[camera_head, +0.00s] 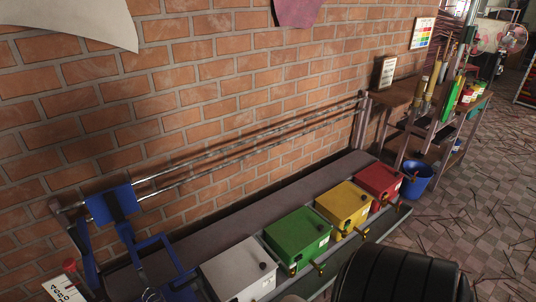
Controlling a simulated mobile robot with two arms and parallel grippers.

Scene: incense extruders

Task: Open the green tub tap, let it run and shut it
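The green tub (297,235) stands in a row of lidded tubs on a low bench along the brick wall. It has a dark knob on its lid and a white label on its front. Small brass tap parts (318,267) stick out at the foot of its front. They are too small to tell whether the tap is open or shut, and I see no flow. Neither of my grippers can be made out. A large dark ribbed part fills the bottom right and hides the floor there.
A white tub (235,270) is left of the green one; a yellow tub (343,204) and a red tub (380,181) are to its right. A blue frame (112,205) stands at left. A blue bucket (416,180) stands by the wooden shelf (400,93). Thin sticks litter the right floor.

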